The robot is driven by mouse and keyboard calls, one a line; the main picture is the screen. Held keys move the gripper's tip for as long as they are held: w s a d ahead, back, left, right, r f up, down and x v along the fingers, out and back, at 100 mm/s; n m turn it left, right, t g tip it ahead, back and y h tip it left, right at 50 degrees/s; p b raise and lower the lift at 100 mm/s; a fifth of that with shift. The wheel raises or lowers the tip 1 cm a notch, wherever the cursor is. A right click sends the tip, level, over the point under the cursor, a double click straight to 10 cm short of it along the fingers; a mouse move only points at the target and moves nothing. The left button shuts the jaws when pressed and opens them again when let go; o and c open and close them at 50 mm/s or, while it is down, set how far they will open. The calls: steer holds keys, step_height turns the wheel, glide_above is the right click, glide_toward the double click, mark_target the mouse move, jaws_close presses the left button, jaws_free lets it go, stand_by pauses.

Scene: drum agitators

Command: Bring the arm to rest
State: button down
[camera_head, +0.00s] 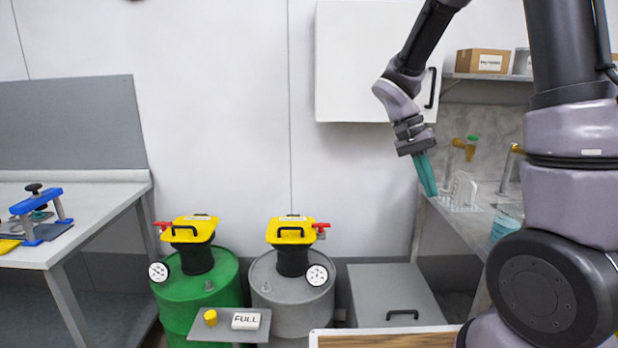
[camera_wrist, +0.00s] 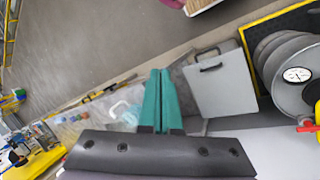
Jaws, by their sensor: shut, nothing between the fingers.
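My gripper (camera_head: 427,175) has teal fingers that lie together, with nothing between them. In the head view it hangs from my bent arm in the upper right, pointing down and slightly right. It is in front of the left end of the right-hand bench (camera_head: 462,222), apart from the drums. In the wrist view the shut fingers (camera_wrist: 160,98) show at the centre, above the dark gripper body. A green drum (camera_head: 205,290) and a grey drum (camera_head: 291,299) stand at lower centre, each with a yellow-topped agitator and a round gauge.
A white wall cabinet (camera_head: 365,62) is just behind my arm. A grey box with a black handle (camera_head: 388,286) stands right of the grey drum. A "FULL" sign (camera_head: 246,321) is on a small shelf before the drums. A workbench (camera_head: 85,232) with a blue clamp stands left.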

steer(key=s+a+r+n+t+y, duration=0.1)
steer(key=s+r+t+y, duration=0.2)
steer(key=s+r+t, duration=0.2)
steer(key=s+a+r+n+t+y, duration=0.1)
steer(key=s+r+t+y, duration=0.2)
steer(key=r, duration=0.9)
steer(key=shift+s+a+n+t, duration=0.15)
steer(key=shift+s+n+t, duration=0.25)
steer(key=shift+s+t, duration=0.8)
